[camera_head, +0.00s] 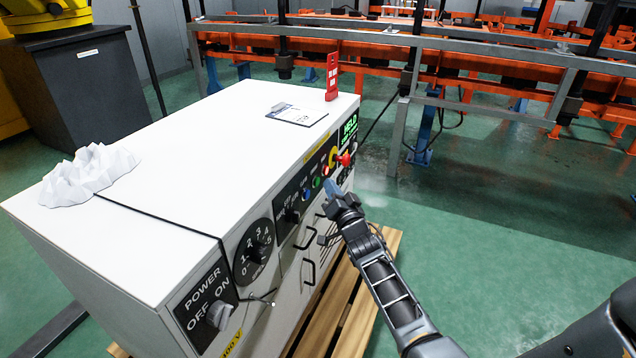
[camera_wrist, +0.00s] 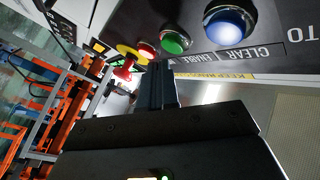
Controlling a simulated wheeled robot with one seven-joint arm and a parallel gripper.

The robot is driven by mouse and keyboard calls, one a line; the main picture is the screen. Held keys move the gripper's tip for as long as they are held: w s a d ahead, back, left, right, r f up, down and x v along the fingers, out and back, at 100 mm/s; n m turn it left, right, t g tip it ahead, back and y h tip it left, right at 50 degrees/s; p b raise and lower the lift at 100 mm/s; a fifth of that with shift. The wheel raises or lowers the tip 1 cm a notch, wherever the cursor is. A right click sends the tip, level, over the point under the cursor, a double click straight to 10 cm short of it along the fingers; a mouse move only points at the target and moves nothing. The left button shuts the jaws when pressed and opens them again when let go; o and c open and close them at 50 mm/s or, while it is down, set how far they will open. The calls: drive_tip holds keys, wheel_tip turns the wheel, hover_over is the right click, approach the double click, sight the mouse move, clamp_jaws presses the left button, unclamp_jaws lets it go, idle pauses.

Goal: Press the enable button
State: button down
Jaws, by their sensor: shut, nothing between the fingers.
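The control panel on the front of the white cabinet (camera_head: 190,150) has a row of round buttons. The green button (camera_head: 316,182) lies between the blue button (camera_head: 307,194) and a red one (camera_head: 325,170). In the wrist view the green button (camera_wrist: 175,42) is near the ENABLE label, and the blue button (camera_wrist: 230,25) is near the CLEAR label. My gripper (camera_head: 330,187) is shut and empty, close in front of the panel. Its fingers (camera_wrist: 158,68) point toward the panel just below the green button in the picture. I cannot tell whether they touch it.
A red mushroom knob on a yellow ring (camera_wrist: 124,70) sticks out beside the small red button. The POWER switch (camera_head: 218,315) and a numbered dial (camera_head: 254,252) are nearer along the panel. A red sign (camera_head: 332,77) and a paper (camera_head: 296,114) are on top.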

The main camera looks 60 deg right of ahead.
drive_tip(key=shift+w, duration=0.15)
idle(0.6)
drive_tip(key=shift+w+b, duration=0.3)
drive_tip(key=shift+w+b, duration=0.35)
drive_tip(key=shift+b, duration=0.05)
idle(0.6)
drive_tip(key=shift+s+r, duration=0.1)
drive_tip(key=shift+s+p, duration=0.7)
drive_tip(key=shift+p, duration=0.4)
